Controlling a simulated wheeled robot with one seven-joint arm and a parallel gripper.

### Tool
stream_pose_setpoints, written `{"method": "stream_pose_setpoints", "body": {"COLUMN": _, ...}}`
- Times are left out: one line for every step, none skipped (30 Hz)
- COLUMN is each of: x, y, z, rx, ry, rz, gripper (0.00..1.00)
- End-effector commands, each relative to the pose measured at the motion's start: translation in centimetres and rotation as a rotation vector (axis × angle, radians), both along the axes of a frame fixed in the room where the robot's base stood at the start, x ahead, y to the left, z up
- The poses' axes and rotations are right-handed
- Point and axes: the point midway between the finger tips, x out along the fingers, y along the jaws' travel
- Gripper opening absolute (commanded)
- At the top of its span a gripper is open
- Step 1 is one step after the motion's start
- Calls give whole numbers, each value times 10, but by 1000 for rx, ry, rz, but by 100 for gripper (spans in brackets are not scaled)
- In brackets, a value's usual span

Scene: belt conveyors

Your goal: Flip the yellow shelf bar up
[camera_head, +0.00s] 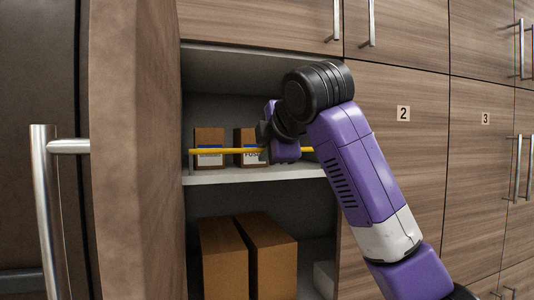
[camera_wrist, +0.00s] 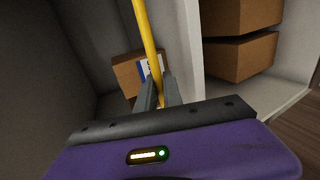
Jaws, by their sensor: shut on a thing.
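The yellow shelf bar (camera_head: 227,150) runs level across the front of the upper shelf in the head view, in front of two boxes. In the wrist view the yellow bar (camera_wrist: 145,36) runs from the top edge down between my fingers. My gripper (camera_wrist: 160,92) is shut on the bar. In the head view my arm hides the gripper's fingertips and part of the bar; a short piece of bar shows to the right of the arm.
Small labelled boxes (camera_head: 209,140) stand on the shelf (camera_head: 225,178) behind the bar. Larger brown boxes (camera_head: 223,262) stand below. An open cabinet door (camera_head: 135,160) with a metal handle (camera_head: 45,215) is at the left. Closed cabinet doors (camera_head: 405,150) stand at the right.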

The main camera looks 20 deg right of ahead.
Motion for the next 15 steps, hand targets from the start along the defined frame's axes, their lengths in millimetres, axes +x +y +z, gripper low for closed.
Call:
{"method": "stream_pose_setpoints", "body": {"x": 2, "y": 0, "z": 3, "rx": 0, "ry": 31, "rz": -2, "gripper": 0}}
{"method": "stream_pose_setpoints", "body": {"x": 3, "y": 0, "z": 3, "rx": 1, "ry": 49, "rz": -1, "gripper": 0}}
{"method": "stream_pose_setpoints", "body": {"x": 4, "y": 0, "z": 3, "rx": 1, "ry": 73, "rz": -3, "gripper": 0}}
{"method": "stream_pose_setpoints", "body": {"x": 5, "y": 0, "z": 3, "rx": 2, "ry": 88, "rz": -2, "gripper": 0}}
{"method": "stream_pose_setpoints", "body": {"x": 6, "y": 0, "z": 3, "rx": 2, "ry": 104, "rz": -2, "gripper": 0}}
{"method": "stream_pose_setpoints", "body": {"x": 6, "y": 0, "z": 3, "rx": 2, "ry": 123, "rz": -2, "gripper": 0}}
{"method": "stream_pose_setpoints", "body": {"x": 7, "y": -1, "z": 3, "rx": 1, "ry": 135, "rz": -3, "gripper": 0}}
{"method": "stream_pose_setpoints", "body": {"x": 8, "y": -1, "z": 3, "rx": 0, "ry": 145, "rz": -2, "gripper": 0}}
{"method": "stream_pose_setpoints", "body": {"x": 9, "y": -1, "z": 2, "rx": 1, "ry": 159, "rz": -3, "gripper": 0}}
{"method": "stream_pose_setpoints", "body": {"x": 9, "y": -1, "z": 2, "rx": 1, "ry": 168, "rz": -1, "gripper": 0}}
{"method": "stream_pose_setpoints", "body": {"x": 9, "y": -1, "z": 2, "rx": 1, "ry": 177, "rz": -1, "gripper": 0}}
{"method": "stream_pose_setpoints", "body": {"x": 10, "y": -1, "z": 2, "rx": 1, "ry": 186, "rz": -1, "gripper": 0}}
{"method": "stream_pose_setpoints", "body": {"x": 10, "y": -1, "z": 2, "rx": 1, "ry": 191, "rz": -1, "gripper": 0}}
{"method": "stream_pose_setpoints", "body": {"x": 10, "y": -1, "z": 2, "rx": 1, "ry": 196, "rz": -1, "gripper": 0}}
{"method": "stream_pose_setpoints", "body": {"x": 11, "y": -1, "z": 1, "rx": 2, "ry": 201, "rz": -2, "gripper": 0}}
